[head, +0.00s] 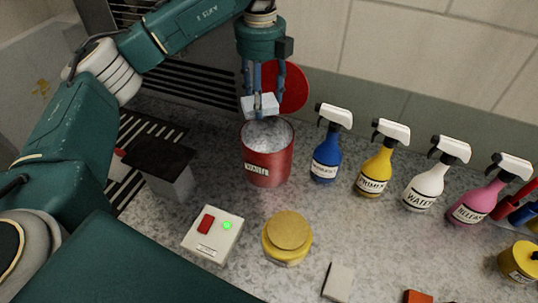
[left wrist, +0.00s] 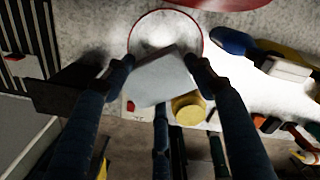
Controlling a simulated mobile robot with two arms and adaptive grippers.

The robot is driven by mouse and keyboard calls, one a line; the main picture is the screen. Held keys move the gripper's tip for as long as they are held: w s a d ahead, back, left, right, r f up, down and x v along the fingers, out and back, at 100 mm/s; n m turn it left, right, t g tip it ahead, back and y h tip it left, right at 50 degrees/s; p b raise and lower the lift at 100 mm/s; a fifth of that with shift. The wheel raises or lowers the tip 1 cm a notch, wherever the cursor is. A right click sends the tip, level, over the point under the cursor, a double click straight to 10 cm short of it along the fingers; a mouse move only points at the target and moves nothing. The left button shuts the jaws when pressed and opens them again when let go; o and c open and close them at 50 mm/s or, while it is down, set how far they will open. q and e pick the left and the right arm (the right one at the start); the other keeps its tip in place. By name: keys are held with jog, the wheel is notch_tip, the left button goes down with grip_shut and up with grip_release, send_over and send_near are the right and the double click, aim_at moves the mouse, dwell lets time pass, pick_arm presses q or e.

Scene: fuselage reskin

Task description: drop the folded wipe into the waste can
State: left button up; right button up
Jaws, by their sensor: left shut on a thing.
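The folded wipe (head: 260,105) is a small white block. My left gripper (head: 262,98) is shut on it, above the mouth of the waste can. The wipe also shows between the fingertips in the left wrist view (left wrist: 163,78). The waste can (head: 267,166) is a red, open-topped cylinder with a white label and a pale inside. In the left wrist view its round rim (left wrist: 165,12) lies beyond the wipe. The can's round red lid (head: 291,88) appears raised behind it. My right gripper is not in view.
Blue (head: 326,158), yellow (head: 375,172), white (head: 427,188) and pink (head: 475,203) spray bottles stand right of the can. A dark-topped box (head: 168,178) is to its left. A switch box with a green light (head: 213,235) and a yellow-lidded jar (head: 287,238) stand in front.

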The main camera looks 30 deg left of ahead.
pick_arm(q)
jog(key=f+b, duration=0.1)
jog(key=f, duration=0.1)
jog(key=f+b, duration=0.1)
jog(key=f, duration=0.1)
jog(key=shift+w+a+f, duration=0.1)
jog(key=shift+w+a, duration=0.05)
jog(key=shift+w, duration=0.05)
jog(key=shift+s, duration=0.1)
jog(key=o, duration=1)
jog(key=shift+o, duration=0.2)
jog(key=shift+r, duration=0.25)
notch_tip(320, 180, up, 12)
jog(key=shift+f, duration=0.2)
